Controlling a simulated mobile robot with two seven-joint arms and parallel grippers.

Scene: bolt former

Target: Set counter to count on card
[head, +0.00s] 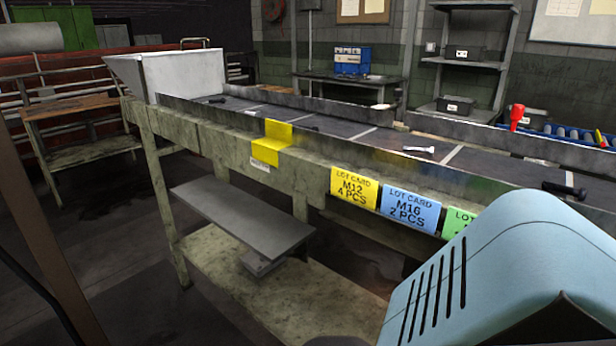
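Lot cards hang along the front rail of the long conveyor (240,118). The yellow card (353,188) reads "LOT CARD M12 4 PCS". The blue card (410,207) reads "LOT CARD M16 2 PCS". A green card (457,222) is mostly hidden behind a light blue slotted housing (490,265), so its text cannot be read beyond "LOT". I cannot make out a counter. Bolts lie apart on the belt: a dark one (565,189) at right, a silvery one (418,149) and a dark one (217,100) toward the far end. Neither gripper is in view.
A yellow marker (272,142) crosses the conveyor's front wall. A pale hopper (180,75) stands at the far left end. A grey shelf plate (242,218) sits below the conveyor. A wooden bench (75,105) stands left. The floor (100,240) between shows clear room.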

